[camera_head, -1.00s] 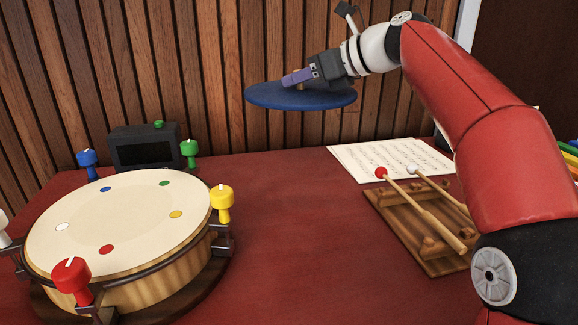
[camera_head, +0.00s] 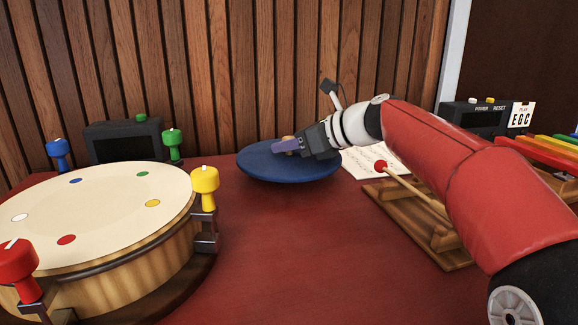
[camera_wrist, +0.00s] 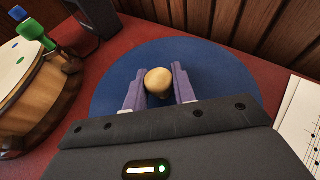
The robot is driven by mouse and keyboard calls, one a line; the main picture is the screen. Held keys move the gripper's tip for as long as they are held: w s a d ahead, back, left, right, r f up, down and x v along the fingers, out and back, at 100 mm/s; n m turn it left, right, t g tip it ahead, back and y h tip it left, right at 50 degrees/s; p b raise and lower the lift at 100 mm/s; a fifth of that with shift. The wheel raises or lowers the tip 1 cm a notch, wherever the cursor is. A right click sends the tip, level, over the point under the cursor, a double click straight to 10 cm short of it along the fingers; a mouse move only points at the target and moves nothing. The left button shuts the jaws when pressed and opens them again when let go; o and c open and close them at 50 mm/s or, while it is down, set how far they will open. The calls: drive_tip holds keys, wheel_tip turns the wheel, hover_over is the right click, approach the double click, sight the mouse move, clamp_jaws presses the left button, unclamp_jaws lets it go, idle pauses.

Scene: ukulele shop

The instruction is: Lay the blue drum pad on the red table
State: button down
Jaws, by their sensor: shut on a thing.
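The blue drum pad (camera_head: 290,167) is a flat round disc with a small wooden knob (camera_wrist: 158,80) on top. My gripper (camera_head: 284,146) is shut on that knob, with one purple finger on each side in the wrist view. The pad is roughly level, low over the rear middle of the red table (camera_head: 290,245). I cannot tell whether its underside touches the table. In the wrist view the blue disc (camera_wrist: 115,85) spreads around the fingers, and the gripper body hides its near part.
A large drum (camera_head: 110,215) with coloured pegs stands at left, a black box (camera_head: 122,143) behind it. The slatted wall (camera_head: 240,70) rises behind. The table's front middle is clear.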

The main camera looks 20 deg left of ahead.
sight(290, 160)
drive_tip(key=shift+f+b, duration=0.55)
drive_tip(key=shift+f, duration=1.3)
drive_tip(key=shift+f, duration=0.15)
drive_tip(key=c, duration=1.1)
unclamp_jaws()
drive_tip(key=shift+c, duration=0.2)
drive_tip(key=shift+d+r, duration=0.15)
drive_tip(key=shift+r, duration=0.05)
drive_tip(key=p+v, duration=0.1)
drive_tip(key=v, duration=1)
drive_tip(key=shift+d, duration=0.4)
drive_tip(key=shift+r, duration=0.15)
